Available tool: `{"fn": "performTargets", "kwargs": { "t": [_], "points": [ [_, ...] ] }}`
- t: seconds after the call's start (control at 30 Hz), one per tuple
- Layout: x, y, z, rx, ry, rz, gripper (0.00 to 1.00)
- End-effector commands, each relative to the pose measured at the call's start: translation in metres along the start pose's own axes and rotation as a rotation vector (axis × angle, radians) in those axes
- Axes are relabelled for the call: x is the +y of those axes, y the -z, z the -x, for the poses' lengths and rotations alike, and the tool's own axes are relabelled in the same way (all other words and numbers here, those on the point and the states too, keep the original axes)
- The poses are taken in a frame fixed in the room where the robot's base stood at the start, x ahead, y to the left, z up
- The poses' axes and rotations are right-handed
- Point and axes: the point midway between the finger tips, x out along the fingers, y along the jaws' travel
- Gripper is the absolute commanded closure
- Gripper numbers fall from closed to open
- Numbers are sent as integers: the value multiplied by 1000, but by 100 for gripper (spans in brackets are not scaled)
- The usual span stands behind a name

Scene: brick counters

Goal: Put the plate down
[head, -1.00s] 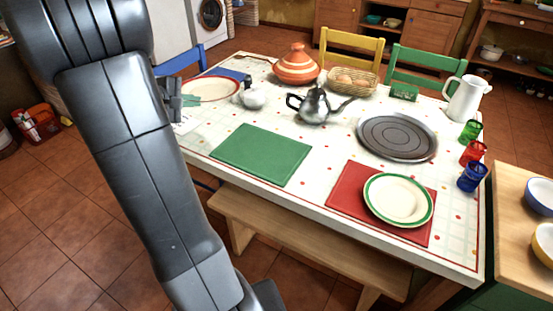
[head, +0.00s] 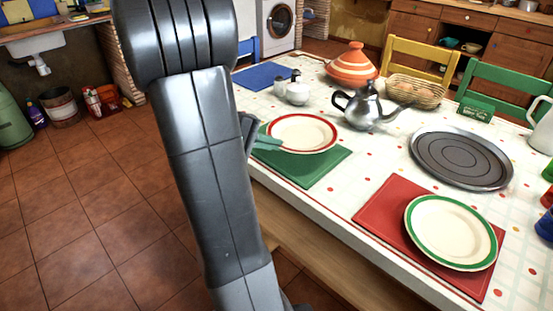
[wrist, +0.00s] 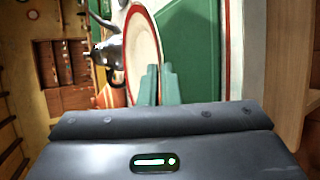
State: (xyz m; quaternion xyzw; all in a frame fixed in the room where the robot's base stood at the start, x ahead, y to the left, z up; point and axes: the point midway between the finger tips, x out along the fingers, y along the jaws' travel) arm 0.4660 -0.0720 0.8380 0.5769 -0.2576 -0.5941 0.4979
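A cream plate with a red rim (head: 302,133) is over the far part of the green placemat (head: 312,173). I cannot tell whether it touches the mat or hangs just above it. My gripper (head: 267,143) is at the plate's left edge, its teal fingers close together on the rim; my arm hides most of the gripper. In the wrist view, the fingers (wrist: 158,84) meet the edge of the plate (wrist: 143,50), with the green mat (wrist: 195,45) beside it.
A green-rimmed plate (head: 450,231) lies on a red placemat (head: 385,212) to the right. The blue placemat (head: 265,76) is bare at the back left.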

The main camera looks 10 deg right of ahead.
Motion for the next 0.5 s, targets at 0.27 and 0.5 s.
{"fn": "performTargets", "kwargs": {
  "t": [0.27, 0.5],
  "points": [
    [-24, 6, -12, 0, -1, 2, 100],
    [-42, 10, -20, 2, -1, -1, 100]
  ]
}}
